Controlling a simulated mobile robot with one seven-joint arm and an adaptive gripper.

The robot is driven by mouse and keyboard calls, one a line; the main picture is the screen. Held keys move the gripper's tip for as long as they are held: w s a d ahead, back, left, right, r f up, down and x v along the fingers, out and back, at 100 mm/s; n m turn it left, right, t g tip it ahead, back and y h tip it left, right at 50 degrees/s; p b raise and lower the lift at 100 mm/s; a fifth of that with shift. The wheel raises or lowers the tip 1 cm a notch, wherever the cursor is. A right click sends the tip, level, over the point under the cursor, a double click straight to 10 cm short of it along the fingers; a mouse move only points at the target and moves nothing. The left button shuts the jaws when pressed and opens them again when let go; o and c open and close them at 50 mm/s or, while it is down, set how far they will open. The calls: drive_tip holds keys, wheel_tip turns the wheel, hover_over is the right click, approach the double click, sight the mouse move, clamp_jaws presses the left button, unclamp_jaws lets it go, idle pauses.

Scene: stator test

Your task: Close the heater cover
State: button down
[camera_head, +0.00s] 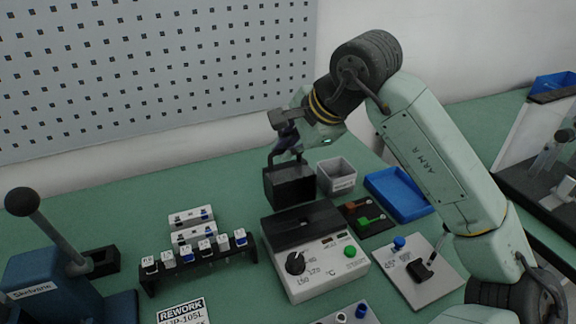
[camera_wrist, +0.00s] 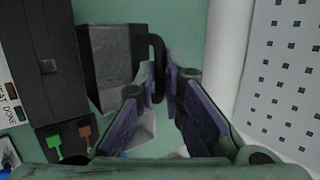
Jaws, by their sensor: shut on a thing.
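The heater (camera_head: 315,262) is a light box with a dial, buttons and a dark top; its dark top (camera_wrist: 42,60) also shows at left in the wrist view. The heater cover (camera_head: 290,187) is a dark block with a loop handle, at the heater's back edge. In the wrist view the cover (camera_wrist: 110,60) is beside the heater. My gripper (camera_head: 287,152) is at the handle, above the cover. In the wrist view its purple-padded fingers (camera_wrist: 162,88) are shut on the handle (camera_wrist: 157,62). I cannot tell whether the cover touches the heater or bench.
A grey bin (camera_head: 337,177) stands close right of the cover, with a blue tray (camera_head: 402,196) beyond. A dark pad with green and orange pieces (camera_head: 366,219) lies right of the heater. A rack of stators (camera_head: 198,262) stands left. A perforated wall panel (camera_head: 150,75) rises behind.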

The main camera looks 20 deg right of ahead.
drive_tip(key=shift+s, duration=0.1)
drive_tip(key=shift+s+r, duration=0.3)
drive_tip(key=shift+s, duration=0.4)
drive_tip(key=shift+s+r, duration=0.3)
drive_tip(key=shift+s, duration=0.35)
drive_tip(key=s+b, duration=0.2)
drive_tip(key=s, duration=0.1)
drive_tip(key=shift+d+r, duration=0.1)
drive_tip(key=shift+r, duration=0.05)
